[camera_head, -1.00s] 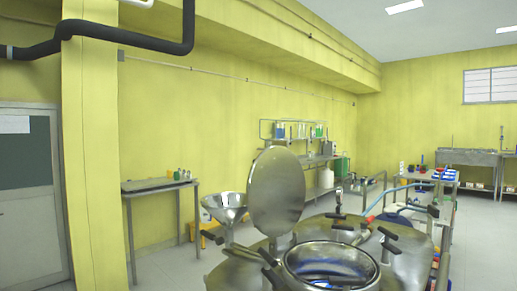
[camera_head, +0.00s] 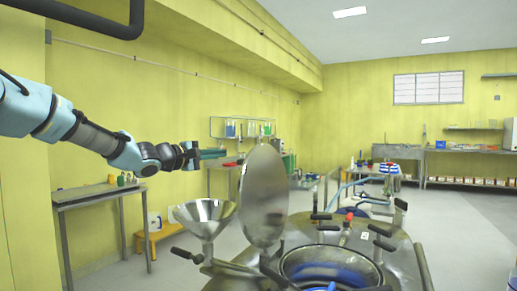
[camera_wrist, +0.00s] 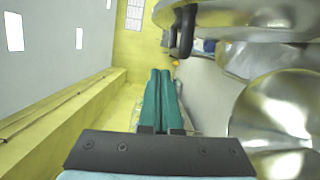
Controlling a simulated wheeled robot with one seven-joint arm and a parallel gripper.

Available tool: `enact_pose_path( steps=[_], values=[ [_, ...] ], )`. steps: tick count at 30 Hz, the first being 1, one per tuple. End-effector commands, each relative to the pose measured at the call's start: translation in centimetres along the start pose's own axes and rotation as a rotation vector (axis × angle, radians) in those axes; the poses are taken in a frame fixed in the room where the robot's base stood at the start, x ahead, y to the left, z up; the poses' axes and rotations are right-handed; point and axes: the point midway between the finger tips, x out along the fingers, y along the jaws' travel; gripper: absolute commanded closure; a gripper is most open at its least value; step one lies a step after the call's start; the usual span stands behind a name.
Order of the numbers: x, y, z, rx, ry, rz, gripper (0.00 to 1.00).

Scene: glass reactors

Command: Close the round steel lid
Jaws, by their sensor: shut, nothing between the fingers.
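The round steel lid (camera_head: 264,198) stands open, nearly upright, behind and left of the round opening (camera_head: 376,270) of the steel vessel. In the wrist view, a polished steel surface with a dark handle at the upper right looks like the lid (camera_wrist: 225,12). My gripper (camera_head: 226,153) is in the head view, left of the lid's upper edge, apart from it in the picture. Its green fingers (camera_wrist: 160,76) are together and hold nothing. I cannot tell the exact depth gap between the fingers and the lid.
A steel funnel (camera_head: 204,212) stands just left of the lid, below my gripper; its bowl shows at right in the wrist view (camera_wrist: 268,112). Dark clamp handles (camera_head: 328,228) stick up around the opening. A side table (camera_head: 85,192) stands at left.

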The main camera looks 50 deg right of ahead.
Motion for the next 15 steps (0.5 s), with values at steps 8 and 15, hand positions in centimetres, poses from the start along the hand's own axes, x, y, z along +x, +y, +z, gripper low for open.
enact_pose_path(
  steps=[8, 15],
  values=[
    [2.9, 1.5, -0.1, -0.024, 0.003, 0.035, 1.0],
    [7.7, 1.7, -0.1, -0.023, 0.003, 0.033, 1.0]
  ],
)
